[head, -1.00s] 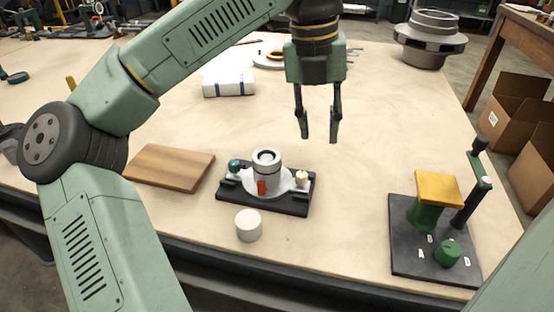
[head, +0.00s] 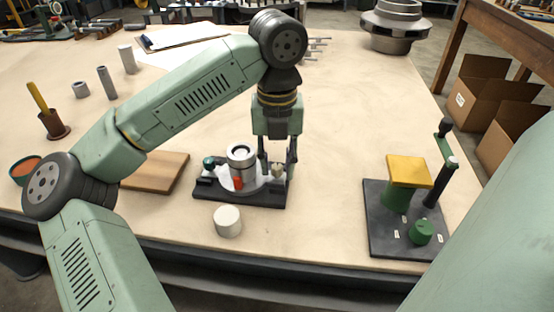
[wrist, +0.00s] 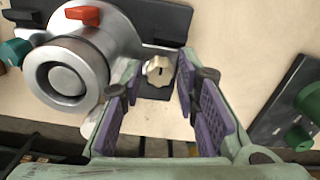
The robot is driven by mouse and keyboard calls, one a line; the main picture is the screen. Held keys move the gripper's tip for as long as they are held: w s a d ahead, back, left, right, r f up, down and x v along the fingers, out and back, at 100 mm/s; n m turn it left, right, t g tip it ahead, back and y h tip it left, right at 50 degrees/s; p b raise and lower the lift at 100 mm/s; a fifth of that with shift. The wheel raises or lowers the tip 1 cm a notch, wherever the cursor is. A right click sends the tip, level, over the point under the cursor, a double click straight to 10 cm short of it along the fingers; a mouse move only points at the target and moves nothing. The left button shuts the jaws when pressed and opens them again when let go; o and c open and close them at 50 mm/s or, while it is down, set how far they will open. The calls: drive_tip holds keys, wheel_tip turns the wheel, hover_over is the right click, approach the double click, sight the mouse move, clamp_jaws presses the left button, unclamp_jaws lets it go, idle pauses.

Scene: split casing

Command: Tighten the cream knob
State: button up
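The cream knob (head: 277,171) is at the right end of the split casing (head: 241,160), a grey metal body on a dark base plate (head: 240,199). In the wrist view the knob (wrist: 159,70) is lobed with a dark slot. My gripper (head: 277,163) is open above the casing's right end, fingers pointing down. In the wrist view its purple-padded fingers (wrist: 160,88) stand left and right of the knob, with gaps on both sides. I cannot tell whether the fingertips are down at knob height. A red lever (wrist: 83,14) and a teal knob (wrist: 14,52) are also on the casing.
A white cylinder (head: 228,221) stands just in front of the base plate. A wooden board (head: 158,172) lies left of it. A green and yellow fixture (head: 407,185) with an upright handle stands to the right. The table between casing and fixture is clear.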

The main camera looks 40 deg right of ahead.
drive_tip(key=shift+c, duration=0.5)
clamp_jaws()
